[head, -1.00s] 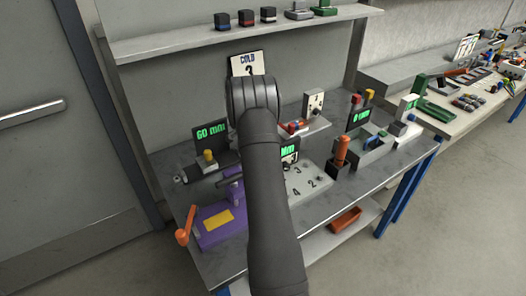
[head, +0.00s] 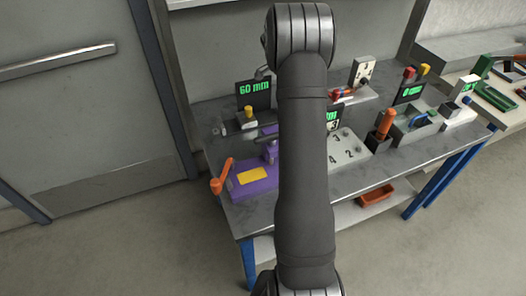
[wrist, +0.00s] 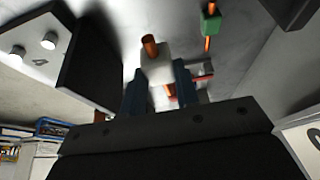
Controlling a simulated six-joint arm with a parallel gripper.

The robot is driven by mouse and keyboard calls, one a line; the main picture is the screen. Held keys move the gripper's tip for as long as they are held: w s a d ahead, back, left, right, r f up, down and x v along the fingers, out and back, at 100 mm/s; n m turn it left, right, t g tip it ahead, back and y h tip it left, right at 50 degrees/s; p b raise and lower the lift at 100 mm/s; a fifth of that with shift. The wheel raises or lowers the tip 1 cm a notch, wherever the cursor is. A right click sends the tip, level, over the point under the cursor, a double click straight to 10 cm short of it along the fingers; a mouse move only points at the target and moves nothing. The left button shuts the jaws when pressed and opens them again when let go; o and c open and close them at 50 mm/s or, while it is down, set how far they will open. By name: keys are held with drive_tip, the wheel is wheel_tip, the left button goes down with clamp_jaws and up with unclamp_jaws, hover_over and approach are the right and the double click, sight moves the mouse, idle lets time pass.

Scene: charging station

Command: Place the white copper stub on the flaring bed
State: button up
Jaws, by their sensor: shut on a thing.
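The white copper stub, a white block (wrist: 157,66) with a copper tube end (wrist: 149,46) sticking out, is between the dark blue fingers of my gripper (wrist: 158,88) in the wrist view. My gripper is shut on it, and the stub is held clear of the surface beyond. In the head view my arm hides the gripper and the stub. A purple fixture (head: 262,192) with a yellow plate (head: 253,175) and an orange handle (head: 221,177) stands at the bench's front left. It may be the flaring bed; my arm covers its right side.
A green block with a copper tube (wrist: 211,26) shows in the wrist view. A numbered pale block (head: 347,148), an orange-handled tool (head: 386,122) and a 60 mm display (head: 254,94) stand on the bench. An orange tray (head: 375,194) is on the lower shelf.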

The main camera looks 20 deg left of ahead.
drive_tip(key=s+a+r+n+y, duration=0.1)
drive_tip(key=s+a+r+n, duration=0.15)
drive_tip(key=s, duration=0.75)
drive_tip(key=s+a+r+n+t, duration=0.1)
drive_tip(key=s+a, duration=0.2)
drive_tip(key=s, duration=0.7)
drive_tip(key=s+a+r+n+y, duration=0.1)
drive_tip(key=s+a+n, duration=0.15)
drive_tip(key=s, duration=0.75)
drive_tip(key=s+d+f+m+g+h, duration=0.1)
drive_tip(key=s+d+f+m, duration=0.2)
drive_tip(key=s+d+f, duration=0.45)
drive_tip(key=s+d+f+m+h, duration=0.1)
drive_tip(key=s+d+f+m, duration=0.3)
drive_tip(key=s+d, duration=0.55)
drive_tip(key=shift+n, duration=0.4)
drive_tip(key=w+a, duration=0.3)
drive_tip(key=w, duration=0.1)
drive_tip(key=w+a, duration=0.4)
drive_tip(key=w, duration=0.1)
drive_tip(key=w+a, duration=0.4)
drive_tip(key=w, duration=0.1)
drive_tip(key=shift+w+a+f, duration=0.1)
drive_tip(key=shift+w+f, duration=0.1)
drive_tip(key=shift+f, duration=0.1)
drive_tip(key=shift+a+f, duration=0.1)
drive_tip(key=shift+f, duration=0.2)
